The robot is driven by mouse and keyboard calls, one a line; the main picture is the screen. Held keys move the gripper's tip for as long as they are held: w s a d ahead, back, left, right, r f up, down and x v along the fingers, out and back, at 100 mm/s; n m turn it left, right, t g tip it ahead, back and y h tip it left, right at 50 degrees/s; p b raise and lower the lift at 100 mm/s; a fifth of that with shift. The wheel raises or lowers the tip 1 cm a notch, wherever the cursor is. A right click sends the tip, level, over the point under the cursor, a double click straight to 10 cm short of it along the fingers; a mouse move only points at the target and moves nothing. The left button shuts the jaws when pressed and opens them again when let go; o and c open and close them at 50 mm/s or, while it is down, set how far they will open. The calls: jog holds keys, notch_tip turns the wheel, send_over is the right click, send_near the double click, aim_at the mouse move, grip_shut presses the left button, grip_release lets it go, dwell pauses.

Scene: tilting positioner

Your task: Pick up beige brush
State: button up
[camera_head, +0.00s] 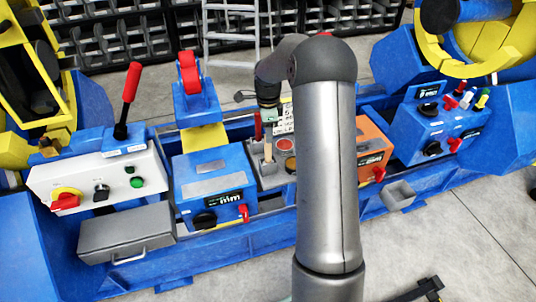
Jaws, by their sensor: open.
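A small beige upright piece (268,152), which looks like the brush, stands on the grey panel (262,181) between the blue box and the orange box. Only a narrow part of it shows, and its bristles cannot be made out. My gripper (267,128) is open and points down just above the beige piece. From this view I cannot tell whether the fingers are around it or only over it. My arm hides the area to the right of the gripper.
A blue control box (212,187) with a dark knob is left of the gripper. An orange box (372,150) stands to the right, partly behind my arm. A red-handled lever (131,84) and a red roller (188,72) rise at left.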

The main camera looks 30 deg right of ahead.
send_over(268, 154)
jog(key=w, duration=0.1)
jog(key=f, duration=0.5)
jog(key=shift+w+d+f+p, duration=0.1)
jog(key=shift+d+f+p, duration=0.1)
jog(key=shift+p, duration=0.15)
jog(key=shift+r, duration=0.1)
grip_shut()
